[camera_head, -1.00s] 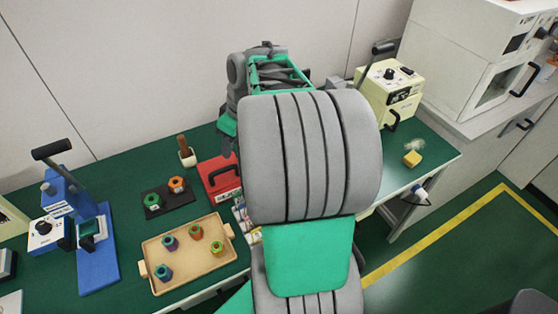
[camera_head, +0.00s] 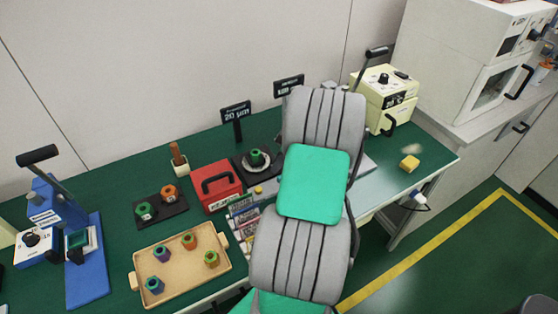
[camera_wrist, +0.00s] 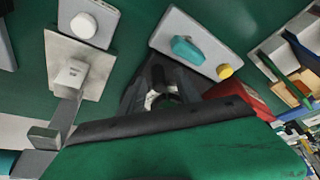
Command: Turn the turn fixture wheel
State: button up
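I cannot single out the turn fixture wheel with certainty. In the wrist view, a grey plate carries a teal bar-shaped knob (camera_wrist: 193,50) and a small yellow button (camera_wrist: 224,71). A second pale plate holds a round white knob (camera_wrist: 84,24). In the head view my arm covers much of that part of the bench. My gripper is hidden behind the arm in the head view. A dark structure in the middle of the wrist view may be my gripper; its finger opening is unclear.
A red box (camera_head: 216,187) stands left of my arm, beside a wooden tray (camera_head: 183,287) with several coloured pieces. A blue lever press (camera_head: 92,262) is at the left. A cream machine (camera_head: 384,97) and a yellow block (camera_head: 409,163) are at the right. Black signs (camera_head: 237,113) stand behind.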

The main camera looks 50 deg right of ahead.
jog(key=shift+c, duration=0.6)
grip_shut()
dwell(0.8)
